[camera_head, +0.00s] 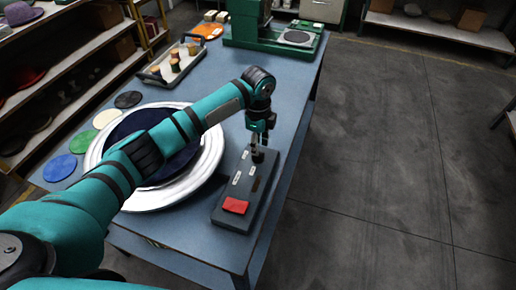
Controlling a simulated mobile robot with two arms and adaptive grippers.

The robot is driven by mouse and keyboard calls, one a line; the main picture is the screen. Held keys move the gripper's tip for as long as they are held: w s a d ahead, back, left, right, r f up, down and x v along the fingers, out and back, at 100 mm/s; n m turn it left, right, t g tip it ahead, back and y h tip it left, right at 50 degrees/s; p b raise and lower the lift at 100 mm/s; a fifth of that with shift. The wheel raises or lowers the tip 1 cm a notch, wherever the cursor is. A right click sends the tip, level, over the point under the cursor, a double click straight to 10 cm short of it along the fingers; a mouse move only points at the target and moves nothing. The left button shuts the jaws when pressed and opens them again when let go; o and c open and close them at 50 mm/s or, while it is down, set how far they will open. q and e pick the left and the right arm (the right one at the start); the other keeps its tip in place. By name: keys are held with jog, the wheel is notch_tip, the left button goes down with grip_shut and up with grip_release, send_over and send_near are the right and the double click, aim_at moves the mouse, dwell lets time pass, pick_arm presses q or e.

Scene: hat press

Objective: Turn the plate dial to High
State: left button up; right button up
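A dark grey control box (258,190) lies lengthwise on the blue table, with a red block or button (236,205) at its near end and small pale labels on top. A dark round knob (257,157) shows near its far end and looks like the plate dial. My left gripper (257,147) points down right over this knob, its fingertips at or touching it. The fingers are too small to tell whether they are open or closed around it. The dial's setting cannot be read. My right gripper is not in view.
A large round white-rimmed plate (212,160) with a dark blue centre sits left of the box, partly behind my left arm. Several coloured discs lie along the left table edge. A tray (155,75) with spools and a green machine (245,30) stand farther back. The floor at right is clear.

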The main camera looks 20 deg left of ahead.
pick_arm(q)
notch_tip(320, 180, down, 2)
jog(key=shift+f, duration=0.65)
jog(key=c, duration=0.7)
grip_shut()
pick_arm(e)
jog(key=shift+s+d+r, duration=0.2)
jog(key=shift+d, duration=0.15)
